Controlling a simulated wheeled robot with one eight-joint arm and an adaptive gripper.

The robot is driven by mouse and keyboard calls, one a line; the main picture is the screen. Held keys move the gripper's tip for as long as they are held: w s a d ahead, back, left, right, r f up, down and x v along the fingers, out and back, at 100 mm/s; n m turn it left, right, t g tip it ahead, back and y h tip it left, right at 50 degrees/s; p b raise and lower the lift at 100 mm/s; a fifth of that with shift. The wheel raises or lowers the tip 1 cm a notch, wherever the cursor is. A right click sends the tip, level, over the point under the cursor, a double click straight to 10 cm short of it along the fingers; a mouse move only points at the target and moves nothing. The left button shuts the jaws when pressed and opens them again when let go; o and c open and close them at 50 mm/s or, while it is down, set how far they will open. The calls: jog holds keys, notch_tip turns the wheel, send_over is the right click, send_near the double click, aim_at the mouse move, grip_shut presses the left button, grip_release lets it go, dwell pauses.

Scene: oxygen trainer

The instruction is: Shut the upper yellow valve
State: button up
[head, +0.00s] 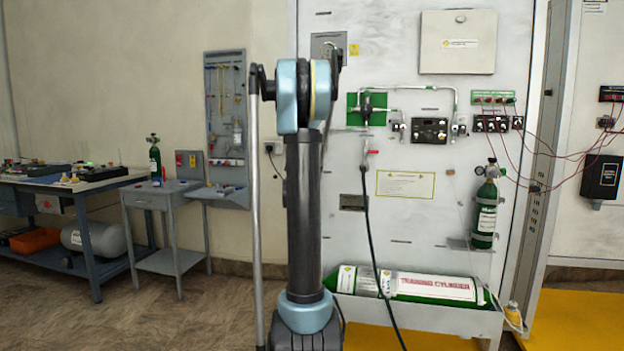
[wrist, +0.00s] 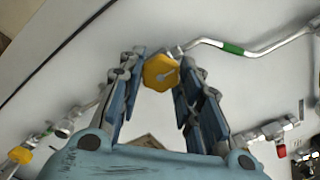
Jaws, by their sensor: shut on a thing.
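A second yellow knob (wrist: 20,155) shows at the lower left of the wrist view, apart from my gripper. In the head view my arm's column and blue joint stand in front of the panel, and neither my gripper nor the held knob can be made out there.
A bent pipe with a green band (wrist: 232,48) runs to the right of the held knob. A red fitting (wrist: 282,151) is at lower right. In the head view the white panel (head: 405,240) carries gauges and a black hose (head: 372,225); a green training cylinder (head: 430,286) lies below.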

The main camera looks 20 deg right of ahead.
jog(key=shift+a, duration=0.1)
jog(key=o, duration=1)
jog(key=shift+w+f, duration=0.1)
jog(key=shift+w, duration=0.05)
jog(key=shift+o, duration=0.2)
jog(key=v, duration=1.2)
